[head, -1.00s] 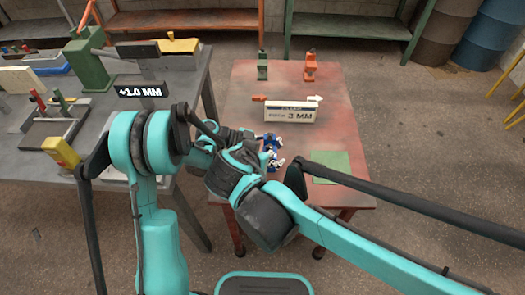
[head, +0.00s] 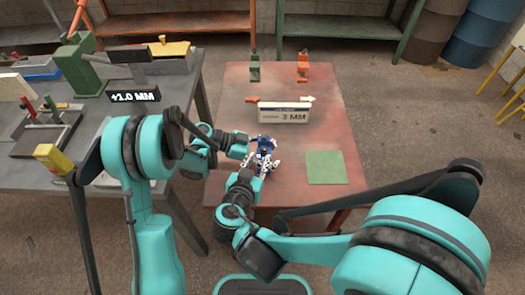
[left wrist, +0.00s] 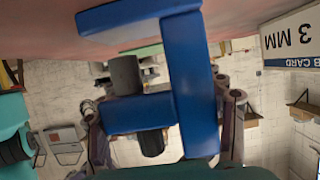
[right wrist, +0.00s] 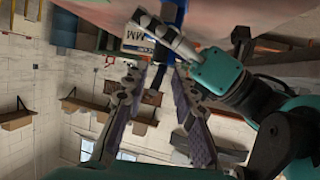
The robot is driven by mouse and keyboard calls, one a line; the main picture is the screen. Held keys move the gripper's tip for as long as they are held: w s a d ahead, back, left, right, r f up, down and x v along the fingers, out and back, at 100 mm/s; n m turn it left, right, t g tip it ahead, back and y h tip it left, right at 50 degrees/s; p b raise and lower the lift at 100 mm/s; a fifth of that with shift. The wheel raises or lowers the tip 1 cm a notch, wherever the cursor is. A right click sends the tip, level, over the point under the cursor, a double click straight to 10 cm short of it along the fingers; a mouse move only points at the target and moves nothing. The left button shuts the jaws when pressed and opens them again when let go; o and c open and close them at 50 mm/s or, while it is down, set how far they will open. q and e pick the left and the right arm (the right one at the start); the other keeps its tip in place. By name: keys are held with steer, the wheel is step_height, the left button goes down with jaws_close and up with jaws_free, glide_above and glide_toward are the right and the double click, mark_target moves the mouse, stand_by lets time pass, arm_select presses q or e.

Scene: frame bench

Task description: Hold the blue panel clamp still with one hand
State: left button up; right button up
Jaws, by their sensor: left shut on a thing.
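The blue panel clamp (head: 264,146) stands near the middle of the red table, in front of the 3 MM card. My left gripper (head: 250,157) reaches it from the left and is shut on it. In the left wrist view the blue clamp (left wrist: 190,85) fills the middle, with a grey cylinder on it and a finger at each side. My right gripper (right wrist: 160,78) is open, its fingers spread and pointing towards the clamp and the left gripper. The clamp's blue body (right wrist: 170,55) shows just beyond those fingertips; I cannot tell whether they touch. The arms hide the clamp's lower part.
The 3 MM card (head: 285,113) stands behind the clamp. A green square (head: 326,167) lies to its right. Green (head: 254,68) and orange (head: 303,66) clamps stand at the back. A grey bench (head: 180,90) with tools is on the left. The red table's right side is mostly clear.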

mark_target(263, 151)
steer(key=x, duration=0.6)
jaws_close()
